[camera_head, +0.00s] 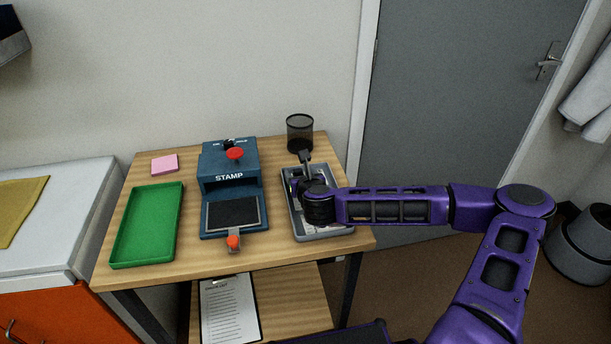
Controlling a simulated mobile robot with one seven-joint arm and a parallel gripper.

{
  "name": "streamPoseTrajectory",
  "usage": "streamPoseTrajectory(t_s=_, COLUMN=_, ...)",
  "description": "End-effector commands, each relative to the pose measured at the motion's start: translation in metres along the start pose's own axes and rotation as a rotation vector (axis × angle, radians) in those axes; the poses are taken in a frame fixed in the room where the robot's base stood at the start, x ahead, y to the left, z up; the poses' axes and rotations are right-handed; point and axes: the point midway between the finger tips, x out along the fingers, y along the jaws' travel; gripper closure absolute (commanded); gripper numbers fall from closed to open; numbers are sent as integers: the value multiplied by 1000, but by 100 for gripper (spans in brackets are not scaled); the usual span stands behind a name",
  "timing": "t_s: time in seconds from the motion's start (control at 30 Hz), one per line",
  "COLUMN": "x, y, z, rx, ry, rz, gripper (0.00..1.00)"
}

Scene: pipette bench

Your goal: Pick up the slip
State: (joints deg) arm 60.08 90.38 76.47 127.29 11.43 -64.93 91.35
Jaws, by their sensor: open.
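My gripper (297,186) is over the grey tray (347,233) at the right of the wooden table. My purple wrist and forearm cover much of the tray. The gripper is open, but its fingertips are small and partly hidden by the wrist. A pale patch shows inside the tray beside the wrist; I cannot tell whether it is the slip. No slip can be made out clearly, and I cannot tell whether the fingers touch anything.
A blue stamp machine (230,163) with red knobs stands mid-table. A green tray (146,225) lies left, with pink notes (165,165) behind it. A dark mesh cup (300,133) stands at the back right. A clipboard (230,310) lies on the lower shelf.

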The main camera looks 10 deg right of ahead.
Motion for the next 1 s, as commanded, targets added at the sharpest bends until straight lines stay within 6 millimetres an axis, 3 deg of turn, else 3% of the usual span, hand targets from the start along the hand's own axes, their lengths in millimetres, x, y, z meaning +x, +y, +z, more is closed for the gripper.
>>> streamPoseTrajectory(t_s=0.13, x=0, y=0, z=0, rx=0, ry=0, rz=0, gripper=39)
streamPoseTrajectory(t_s=0.47, x=0, y=0, z=0, rx=0, ry=0, rz=0, gripper=98)
streamPoseTrajectory(t_s=0.83, x=0, y=0, z=1, rx=0, ry=0, rz=0, gripper=100)
streamPoseTrajectory(t_s=1.0, x=-8, y=0, z=21, rx=-2, ry=-3, rz=-1, gripper=100)
